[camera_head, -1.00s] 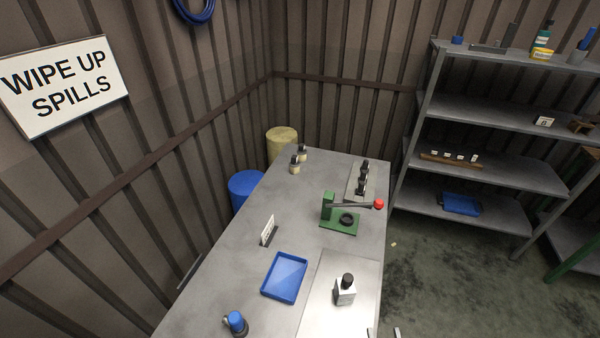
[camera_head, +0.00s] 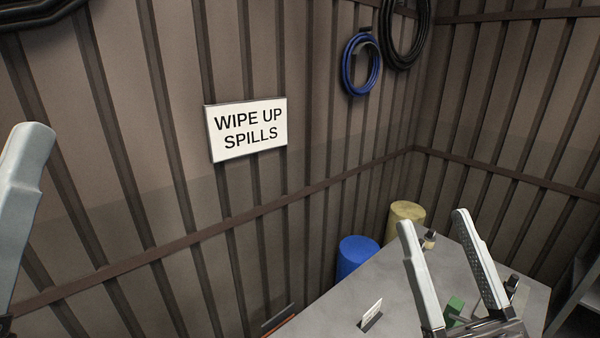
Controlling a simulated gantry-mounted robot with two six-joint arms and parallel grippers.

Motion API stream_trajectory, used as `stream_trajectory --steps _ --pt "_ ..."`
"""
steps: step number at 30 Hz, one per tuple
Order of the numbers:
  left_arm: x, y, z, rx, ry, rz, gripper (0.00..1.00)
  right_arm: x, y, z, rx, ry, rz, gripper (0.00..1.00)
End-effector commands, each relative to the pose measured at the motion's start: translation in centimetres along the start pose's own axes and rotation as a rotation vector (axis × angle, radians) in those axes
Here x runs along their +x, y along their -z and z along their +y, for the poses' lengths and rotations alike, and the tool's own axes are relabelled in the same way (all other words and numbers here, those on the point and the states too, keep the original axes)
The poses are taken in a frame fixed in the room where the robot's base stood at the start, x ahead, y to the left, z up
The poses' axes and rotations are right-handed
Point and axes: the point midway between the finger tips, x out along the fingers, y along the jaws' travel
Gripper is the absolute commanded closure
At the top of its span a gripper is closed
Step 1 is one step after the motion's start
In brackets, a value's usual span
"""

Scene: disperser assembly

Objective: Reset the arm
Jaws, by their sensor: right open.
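My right gripper (camera_head: 433,219) is raised at the lower right, in front of the grey table (camera_head: 330,306). Its two pale fingers stand wide apart, point upward in the picture, and hold nothing. One pale finger of my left gripper (camera_head: 22,170) shows at the left edge. The rest of it is outside the picture, so its opening cannot be seen. The green press (camera_head: 455,307) on the table is partly hidden behind the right gripper's fingers.
A small white sign (camera_head: 372,309) stands on the table. A small bottle (camera_head: 429,241) stands at its far end. A blue barrel (camera_head: 355,256) and a yellow barrel (camera_head: 405,219) stand behind the table. A "WIPE UP SPILLS" sign (camera_head: 248,128) hangs on the wall.

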Motion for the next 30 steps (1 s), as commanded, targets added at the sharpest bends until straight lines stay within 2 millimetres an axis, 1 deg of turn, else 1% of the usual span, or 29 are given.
stream_trajectory --steps 1,2,3,4,7,8,9,14,18,21,23,25,30 --pt "0.0 0.0 0.0 0.000 0.000 0.000 0.29 1.0 3.4 0.2 -0.015 -0.005 0.036 0.29" --pt "0.0 0.0 0.0 0.000 0.000 0.000 0.29 1.4 5.1 0.3 -0.022 -0.012 0.048 0.29" --pt "0.0 0.0 0.0 0.000 0.000 0.000 0.29 1.8 7.2 0.7 -0.028 -0.026 0.063 0.29" --pt "0.0 0.0 0.0 0.000 0.000 0.000 0.29 2.0 8.9 0.9 -0.031 -0.039 0.076 0.29" --pt "0.0 0.0 0.0 0.000 0.000 0.000 0.29 2.0 14.1 2.2 -0.025 -0.099 0.120 0.29" --pt "0.9 0.7 0.0 0.000 0.000 -0.002 0.29 2.7 15.6 2.5 -0.020 -0.110 0.121 0.29" --pt "2.7 2.4 0.0 0.000 0.000 -0.003 0.29 4.3 16.6 2.6 -0.019 -0.106 0.107 0.29" --pt "6.7 6.2 0.0 0.000 0.000 0.001 0.29 8.0 20.6 2.8 -0.020 -0.104 0.104 0.29" --pt "10.7 9.9 0.0 0.000 0.000 0.001 0.29 11.6 24.6 3.1 -0.021 -0.104 0.103 0.29" --pt "13.2 12.2 -0.1 0.000 0.000 0.001 0.29 13.8 27.0 3.3 -0.021 -0.103 0.102 0.29" --pt "14.1 13.0 -0.1 0.000 0.000 0.001 0.29 14.6 27.9 3.4 -0.021 -0.103 0.102 0.29" --pt "14.6 13.4 -0.1 0.000 0.000 0.001 0.29 15.0 28.4 3.4 -0.021 -0.103 0.101 0.29" --pt "14.4 13.2 -0.1 0.000 0.000 0.000 0.29 14.9 28.2 3.4 -0.021 -0.103 0.101 0.29"
